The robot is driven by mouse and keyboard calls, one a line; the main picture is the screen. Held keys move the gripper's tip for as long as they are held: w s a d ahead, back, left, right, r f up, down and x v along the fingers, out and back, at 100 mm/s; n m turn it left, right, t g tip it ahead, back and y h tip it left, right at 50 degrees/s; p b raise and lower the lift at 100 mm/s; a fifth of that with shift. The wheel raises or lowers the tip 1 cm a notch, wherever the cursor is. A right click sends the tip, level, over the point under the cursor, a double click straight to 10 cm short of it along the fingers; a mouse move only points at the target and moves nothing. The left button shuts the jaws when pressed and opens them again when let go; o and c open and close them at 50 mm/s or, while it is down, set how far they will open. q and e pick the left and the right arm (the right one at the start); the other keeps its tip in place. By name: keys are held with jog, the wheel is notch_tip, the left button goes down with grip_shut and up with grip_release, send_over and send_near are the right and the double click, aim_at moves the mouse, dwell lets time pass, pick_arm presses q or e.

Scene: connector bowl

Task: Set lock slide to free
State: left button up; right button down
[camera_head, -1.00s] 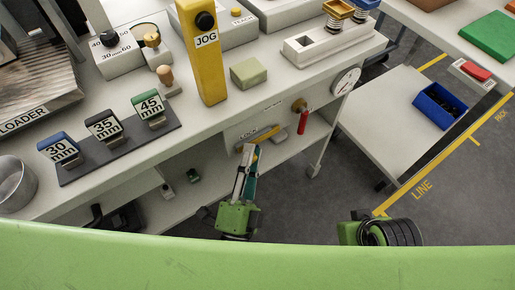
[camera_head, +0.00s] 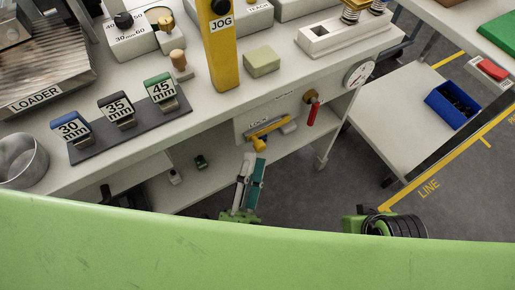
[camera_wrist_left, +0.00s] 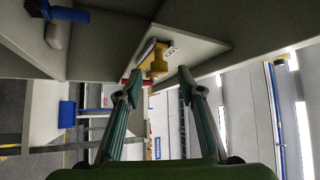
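The lock panel (camera_head: 246,128) is set in the front below the worktop. A yellow bar (camera_head: 270,127) lies along it, with a yellow knob (camera_head: 259,145) at its lower left. The yellow knob (camera_wrist_left: 155,62) and a label plate (camera_wrist_left: 195,45) show beyond the fingertips. The slide's marked positions cannot be read. My right gripper's fingers do not show.
A red handle (camera_head: 313,112) and a gauge (camera_head: 358,74) are right of the panel. The worktop (camera_head: 200,112) overhangs it, and a lower shelf (camera_head: 185,185) runs below. A blue bin (camera_head: 452,105) stands on the side table at right.

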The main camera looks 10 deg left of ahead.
pick_arm(q)
jog(key=v, duration=0.7)
jog(key=shift+s, duration=0.15)
dwell(0.3)
